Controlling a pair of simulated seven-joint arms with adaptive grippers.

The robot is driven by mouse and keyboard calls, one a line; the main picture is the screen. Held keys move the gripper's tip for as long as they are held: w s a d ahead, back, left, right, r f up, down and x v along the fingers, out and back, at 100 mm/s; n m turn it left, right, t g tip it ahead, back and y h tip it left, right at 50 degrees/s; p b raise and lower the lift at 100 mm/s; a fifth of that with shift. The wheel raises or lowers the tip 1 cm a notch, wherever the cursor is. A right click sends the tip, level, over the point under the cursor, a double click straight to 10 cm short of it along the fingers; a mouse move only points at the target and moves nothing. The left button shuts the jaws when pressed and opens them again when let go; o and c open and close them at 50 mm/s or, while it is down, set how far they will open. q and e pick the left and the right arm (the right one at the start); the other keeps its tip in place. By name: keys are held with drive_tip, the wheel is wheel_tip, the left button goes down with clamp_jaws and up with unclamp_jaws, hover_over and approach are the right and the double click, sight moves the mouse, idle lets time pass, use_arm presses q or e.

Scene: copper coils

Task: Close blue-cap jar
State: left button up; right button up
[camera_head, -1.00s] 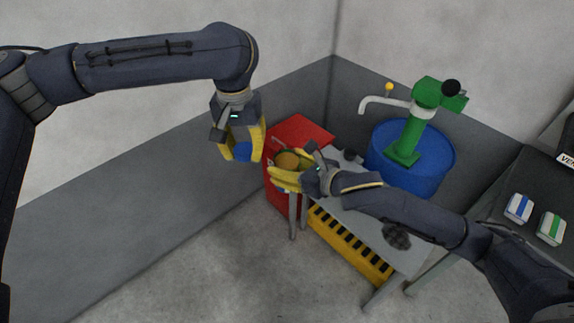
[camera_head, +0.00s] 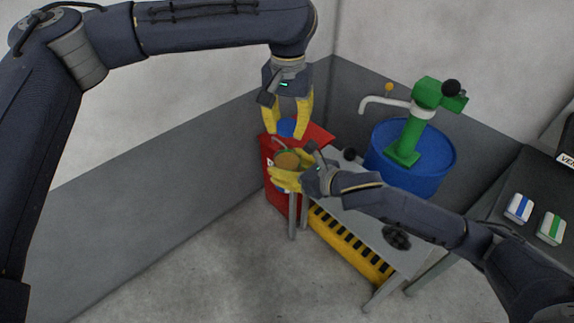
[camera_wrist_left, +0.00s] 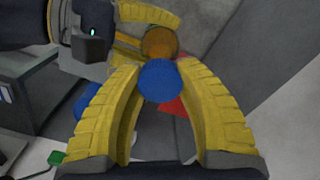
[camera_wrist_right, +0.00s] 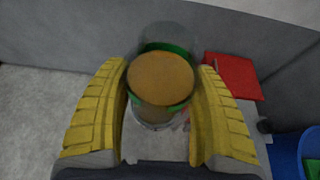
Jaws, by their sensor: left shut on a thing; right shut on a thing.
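The jar (camera_wrist_right: 160,80) is clear, with brown contents and a green band. My right gripper (camera_head: 276,176) is shut on it, with yellow fingers on both sides in the right wrist view. The jar also shows in the head view (camera_head: 287,160), in front of the red cabinet. The blue cap (camera_wrist_left: 160,81) is a round disc. My left gripper (camera_head: 287,133) is shut on the cap and points down, above and slightly beyond the jar in the head view. In the left wrist view the cap partly covers the jar (camera_wrist_left: 159,42). Whether cap and jar touch cannot be told.
A red cabinet (camera_head: 315,133) stands behind the jar. A grey table (camera_head: 352,212) with a dark round object (camera_head: 397,236) is to its right. A blue barrel (camera_head: 432,165) with a green pump (camera_head: 411,130) stands behind the table. Two small boxes lie on the dark table at right.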

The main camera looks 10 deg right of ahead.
sight(287, 150)
use_arm(q)
drive_tip(key=shift+f, duration=2)
drive_tip(key=shift+c, duration=0.2)
drive_tip(key=shift+s+f, duration=0.1)
drive_tip(key=shift+f, duration=0.15)
drive_tip(key=shift+f, duration=0.85)
drive_tip(key=shift+f, duration=0.5)
